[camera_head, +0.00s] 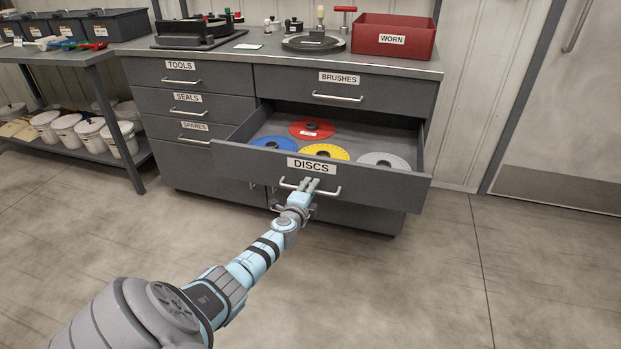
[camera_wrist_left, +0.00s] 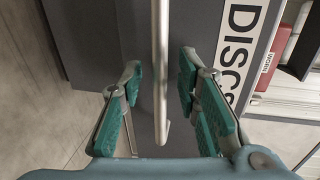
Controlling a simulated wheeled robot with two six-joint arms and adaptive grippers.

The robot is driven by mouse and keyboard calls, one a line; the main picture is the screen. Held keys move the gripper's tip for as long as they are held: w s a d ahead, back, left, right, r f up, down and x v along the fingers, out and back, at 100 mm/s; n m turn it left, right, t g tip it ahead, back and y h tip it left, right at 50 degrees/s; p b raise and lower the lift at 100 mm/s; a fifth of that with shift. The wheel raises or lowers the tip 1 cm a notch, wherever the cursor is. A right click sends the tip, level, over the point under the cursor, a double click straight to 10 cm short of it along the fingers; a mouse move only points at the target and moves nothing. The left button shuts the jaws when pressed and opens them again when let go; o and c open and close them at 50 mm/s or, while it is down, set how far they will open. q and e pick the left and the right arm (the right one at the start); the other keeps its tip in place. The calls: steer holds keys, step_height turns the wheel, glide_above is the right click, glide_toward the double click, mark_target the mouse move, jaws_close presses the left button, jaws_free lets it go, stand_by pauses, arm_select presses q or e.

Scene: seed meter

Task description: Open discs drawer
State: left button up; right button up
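The grey DISCS drawer (camera_head: 235,162) is pulled well out of the cabinet. Inside lie a red disc (camera_head: 298,129), a blue disc (camera_head: 268,143), a yellow disc (camera_head: 338,154) and a light grey disc (camera_head: 385,161). My left gripper (camera_head: 310,184) is at the drawer's metal handle (camera_head: 332,192). In the left wrist view, the green-padded fingers of the left gripper (camera_wrist_left: 160,78) are spread on both sides of the handle bar (camera_wrist_left: 161,45), with a visible gap to it on each side. My right gripper is not in view.
The TOOLS (camera_head: 170,76), SEALS (camera_head: 170,103), SPARES (camera_head: 170,128) and BRUSHES (camera_head: 400,95) drawers are shut. A red WORN bin (camera_head: 420,35) stands on the cabinet top. A bench with white buckets (camera_head: 118,139) is at the left. Floor in front is clear.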

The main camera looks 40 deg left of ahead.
arm_select(q)
steer(key=v, duration=1.2)
